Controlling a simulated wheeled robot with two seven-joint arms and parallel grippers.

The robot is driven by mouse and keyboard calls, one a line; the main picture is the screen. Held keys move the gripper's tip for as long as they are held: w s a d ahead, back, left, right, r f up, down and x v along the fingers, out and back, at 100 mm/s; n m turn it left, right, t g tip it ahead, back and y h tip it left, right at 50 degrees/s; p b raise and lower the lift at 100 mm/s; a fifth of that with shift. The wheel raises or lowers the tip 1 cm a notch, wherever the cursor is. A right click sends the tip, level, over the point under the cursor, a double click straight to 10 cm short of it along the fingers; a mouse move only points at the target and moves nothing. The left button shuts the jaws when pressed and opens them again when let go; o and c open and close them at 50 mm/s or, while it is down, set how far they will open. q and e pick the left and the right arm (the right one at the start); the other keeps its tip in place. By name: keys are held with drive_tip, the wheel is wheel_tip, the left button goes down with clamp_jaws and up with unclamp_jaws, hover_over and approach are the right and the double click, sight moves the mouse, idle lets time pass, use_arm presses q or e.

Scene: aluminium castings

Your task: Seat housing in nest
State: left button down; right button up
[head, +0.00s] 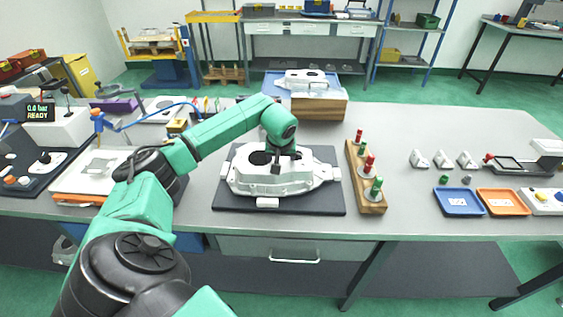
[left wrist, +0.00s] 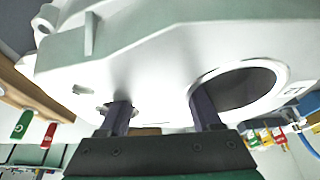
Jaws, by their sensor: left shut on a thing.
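A white cast housing (head: 245,178) with a large round bore is at the dark grey nest plate (head: 330,203) in the middle of the bench. It lies roughly level over the plate, but I cannot tell whether it is fully down. My left gripper (head: 277,168) comes down from above and is shut on the housing near the bore. In the left wrist view, the fingers (left wrist: 161,112) grip the wall of the housing (left wrist: 150,60), one of them reaching into the bore. The underside and any locating features are hidden. My right gripper is out of view.
A wooden stand (head: 368,187) with red and green plugs stands close right of the plate. Blue (head: 459,211) and orange (head: 503,209) trays are at the right.

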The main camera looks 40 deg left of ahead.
use_arm(q)
drive_tip(key=shift+f+b, duration=0.3)
drive_tip(key=shift+f, duration=0.05)
